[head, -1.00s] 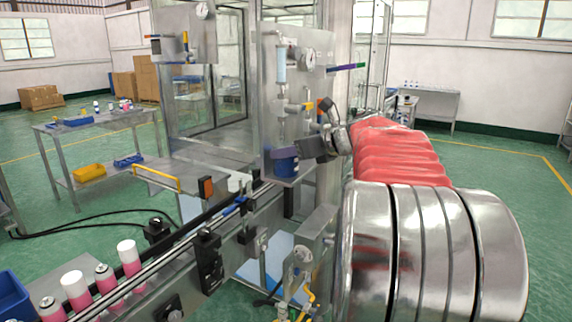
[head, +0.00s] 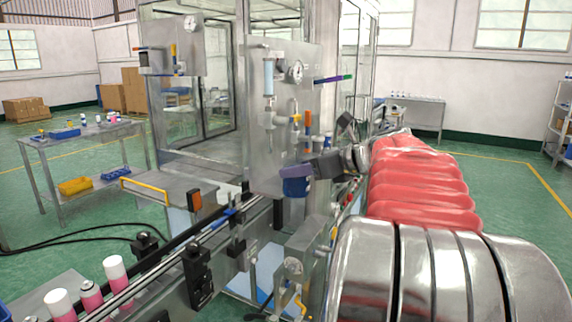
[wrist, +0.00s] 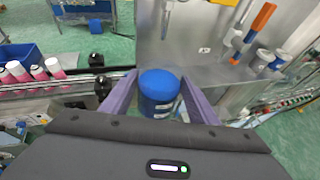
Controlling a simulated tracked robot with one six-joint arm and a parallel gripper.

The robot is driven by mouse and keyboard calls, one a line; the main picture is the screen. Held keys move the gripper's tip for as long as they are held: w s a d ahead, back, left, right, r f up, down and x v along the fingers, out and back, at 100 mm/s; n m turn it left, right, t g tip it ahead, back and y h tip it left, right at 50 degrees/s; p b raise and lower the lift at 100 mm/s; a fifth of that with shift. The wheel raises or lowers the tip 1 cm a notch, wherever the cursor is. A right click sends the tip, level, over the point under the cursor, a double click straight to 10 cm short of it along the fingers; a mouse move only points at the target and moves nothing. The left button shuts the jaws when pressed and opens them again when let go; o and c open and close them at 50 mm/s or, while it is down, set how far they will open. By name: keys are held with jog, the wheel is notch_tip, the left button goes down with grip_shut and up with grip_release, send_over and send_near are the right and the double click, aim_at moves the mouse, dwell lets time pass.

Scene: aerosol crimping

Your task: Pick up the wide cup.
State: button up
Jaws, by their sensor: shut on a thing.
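The wide cup is a blue, round container (head: 296,187) with a dark blue side. In the head view it hangs at the lower right edge of the grey filling panel. In the wrist view the blue cup (wrist: 159,92) sits between two purple fingers, and a white label shows low on its side. My gripper (wrist: 155,95) is shut on the cup, one finger on each side. In the head view my gripper (head: 292,172) holds it near its top. Its underside is hidden in the wrist view.
The metal panel (head: 270,140) with gauge and valves stands close behind the cup. A conveyor (head: 165,262) carries pink cans with white caps (head: 116,272). In the wrist view, an orange-handled tool (wrist: 262,20) and blue-topped parts stand to the right.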

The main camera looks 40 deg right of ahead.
jog(key=s, duration=0.9)
jog(key=shift+s, duration=0.35)
jog(key=shift+d, duration=0.15)
